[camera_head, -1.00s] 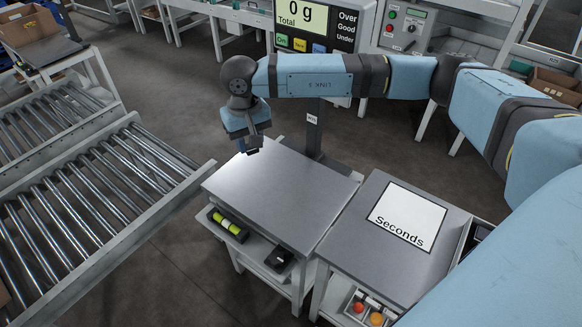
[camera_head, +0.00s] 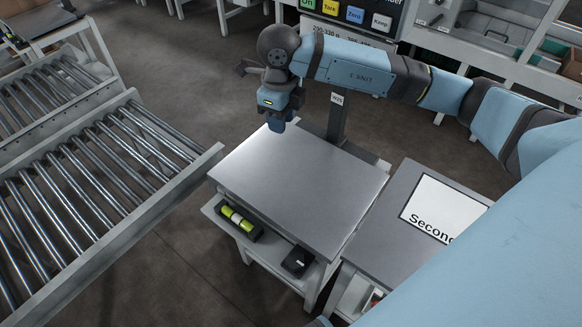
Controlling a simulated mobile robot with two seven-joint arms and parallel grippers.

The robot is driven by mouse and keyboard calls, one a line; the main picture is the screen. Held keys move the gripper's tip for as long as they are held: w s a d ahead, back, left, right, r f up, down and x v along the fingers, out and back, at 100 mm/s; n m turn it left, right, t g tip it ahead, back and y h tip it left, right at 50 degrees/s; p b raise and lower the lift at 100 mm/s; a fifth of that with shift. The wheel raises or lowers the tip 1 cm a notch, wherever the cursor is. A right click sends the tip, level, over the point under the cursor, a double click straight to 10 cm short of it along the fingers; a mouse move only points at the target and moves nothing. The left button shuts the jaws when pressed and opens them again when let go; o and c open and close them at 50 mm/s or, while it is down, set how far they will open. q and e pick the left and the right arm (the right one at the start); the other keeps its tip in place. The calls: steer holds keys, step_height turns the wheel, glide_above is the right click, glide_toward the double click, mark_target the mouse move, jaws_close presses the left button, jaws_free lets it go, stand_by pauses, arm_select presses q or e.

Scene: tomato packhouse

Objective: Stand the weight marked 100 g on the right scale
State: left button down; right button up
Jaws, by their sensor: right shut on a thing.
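The right scale has a flat grey platform (camera_head: 300,185) on a stand, with a post and a button panel (camera_head: 350,12) behind it. Its top is bare; the reading is cut off above the view. My right gripper (camera_head: 277,121) points down at the far left edge of the platform, in front of the post. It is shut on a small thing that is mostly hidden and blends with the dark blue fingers. No 100 g marking can be read. I cannot tell the gap between it and the platform. My left gripper is not in view.
A shelf below the platform holds a yellow-green roll-like item in a black holder (camera_head: 240,222) and a small black box (camera_head: 297,261). A grey table with a "Seconds" sign (camera_head: 443,208) stands to the right. A roller conveyor (camera_head: 90,190) is at the left.

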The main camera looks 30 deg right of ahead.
steer(key=shift+w+d+f+m, duration=0.2)
steer(key=shift+f+m, duration=0.05)
steer(key=shift+m, duration=0.65)
steer(key=b, duration=0.3)
glide_above(284, 180)
step_height(284, 180, down, 15)
steer(key=shift+f, duration=0.1)
step_height(284, 180, down, 4)
steer(key=shift+r, duration=0.1)
steer(key=shift+f+b, duration=0.3)
steer(key=shift+f, duration=0.2)
steer(key=o, duration=1)
steer(key=shift+c, duration=0.2)
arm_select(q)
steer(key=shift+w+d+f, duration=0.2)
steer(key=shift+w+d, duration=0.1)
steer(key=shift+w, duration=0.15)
